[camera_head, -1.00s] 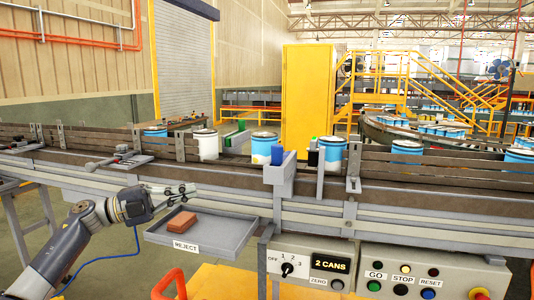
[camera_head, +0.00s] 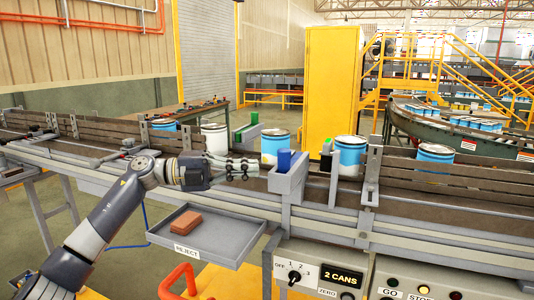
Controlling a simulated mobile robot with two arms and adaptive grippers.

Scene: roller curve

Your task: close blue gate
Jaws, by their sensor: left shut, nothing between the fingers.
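The blue gate (camera_head: 284,161) is a blue block on a grey bracket (camera_head: 288,184) at the near edge of the conveyor. Whether it reaches across the belt is hard to tell. My left gripper (camera_head: 256,168) is shut and empty, held just left of the blue block at about its height, over the near rail. A small gap shows between the fingertips and the block. A white can (camera_head: 215,140) stands behind the gripper, and a white and blue can (camera_head: 274,146) stands behind the gate. My right gripper is not in view.
A green block (camera_head: 254,118) sits at the far edge. Blue cans (camera_head: 350,156) stand on the belt (camera_head: 480,184) to the right. Below my arm hangs the REJECT tray (camera_head: 225,233) with a brown brick (camera_head: 186,222). A control box (camera_head: 312,278) is at the lower right.

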